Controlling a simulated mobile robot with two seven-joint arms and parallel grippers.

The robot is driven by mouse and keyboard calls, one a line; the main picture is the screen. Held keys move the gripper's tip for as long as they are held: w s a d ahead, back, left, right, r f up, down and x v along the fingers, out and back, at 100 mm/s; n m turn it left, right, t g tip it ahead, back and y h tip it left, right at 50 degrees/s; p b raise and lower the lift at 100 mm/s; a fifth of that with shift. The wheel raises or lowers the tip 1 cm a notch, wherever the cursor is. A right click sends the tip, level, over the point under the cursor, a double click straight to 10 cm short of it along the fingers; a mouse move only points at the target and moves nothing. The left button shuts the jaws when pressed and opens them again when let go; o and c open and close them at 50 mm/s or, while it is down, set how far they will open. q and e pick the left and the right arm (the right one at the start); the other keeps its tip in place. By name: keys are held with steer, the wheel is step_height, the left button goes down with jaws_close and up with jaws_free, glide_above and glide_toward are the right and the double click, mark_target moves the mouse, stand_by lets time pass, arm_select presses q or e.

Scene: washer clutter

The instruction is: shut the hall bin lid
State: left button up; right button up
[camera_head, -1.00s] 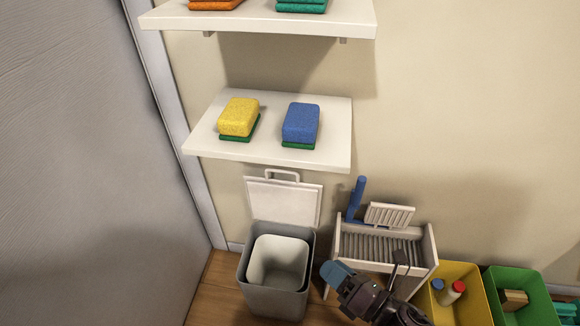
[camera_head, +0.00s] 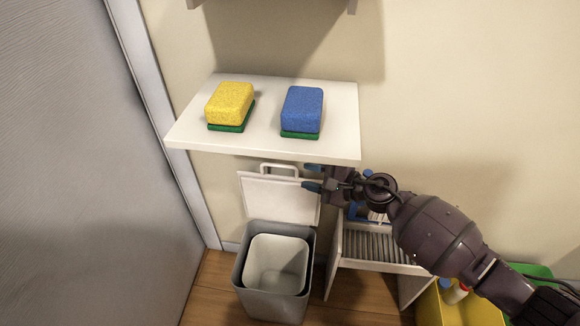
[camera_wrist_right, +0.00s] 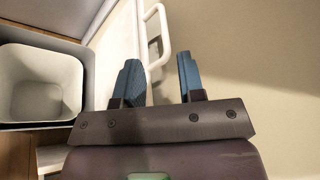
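The hall bin (camera_head: 246,286) is grey with a white inner bucket (camera_head: 277,262) and stands on the floor against the wall. Its white lid (camera_head: 280,199) is raised upright at the back, with a loop handle (camera_head: 279,167) on its top edge. In the right wrist view the handle (camera_wrist_right: 163,38) shows just ahead of and between the blue fingertips. My right gripper (camera_head: 313,177) is open at the lid's upper right corner, below the shelf; it also shows in the right wrist view (camera_wrist_right: 160,78). I cannot tell whether it touches the lid. My left gripper is not in view.
A white shelf (camera_head: 187,132) with a yellow sponge (camera_head: 229,102) and a blue sponge (camera_head: 302,109) hangs just above the lid. A slatted rack (camera_head: 375,246) stands right of the bin, with a yellow crate (camera_head: 433,305) and a green crate (camera_head: 535,271) beyond.

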mark_target(284, 166)
steer(key=shift+w+b+x, duration=0.25)
steer(key=shift+b+x, duration=0.4)
steer(key=shift+x, duration=3.2)
steer(key=shift+d+r, duration=0.1)
steer(key=shift+d, duration=0.05)
steer(key=shift+n, duration=0.3)
jaws_close()
